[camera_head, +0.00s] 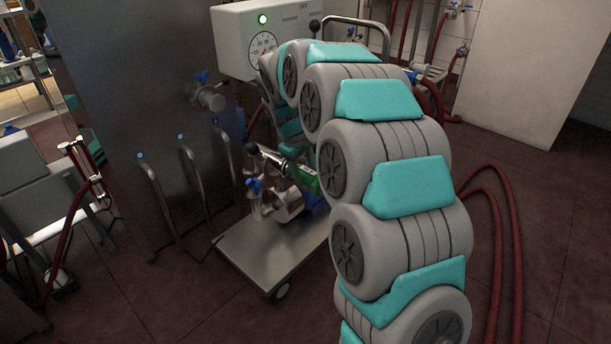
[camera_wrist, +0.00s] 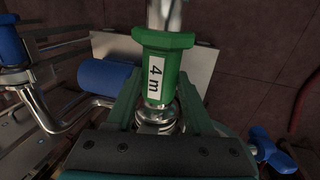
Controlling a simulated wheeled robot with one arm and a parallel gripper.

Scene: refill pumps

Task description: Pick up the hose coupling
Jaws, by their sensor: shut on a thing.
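The hose coupling (camera_wrist: 166,62) is a green collar with a white "4 m" label on a shiny metal pipe. In the wrist view it stands between the fingers of my gripper (camera_wrist: 158,105), which is shut on its lower metal end. In the head view the green collar (camera_head: 308,181) shows in front of my arm, above the steel cart. A metal tube runs from it up and left. The fingertips are mostly hidden there by the arm and the pump parts.
A steel cart (camera_head: 262,258) carries metal pump piping with a blue valve (camera_head: 254,186). A steel cabinet (camera_head: 125,110) with bent pipes stands left of it. A gauge box (camera_head: 240,40) is behind. Red hoses (camera_head: 497,235) lie to the right.

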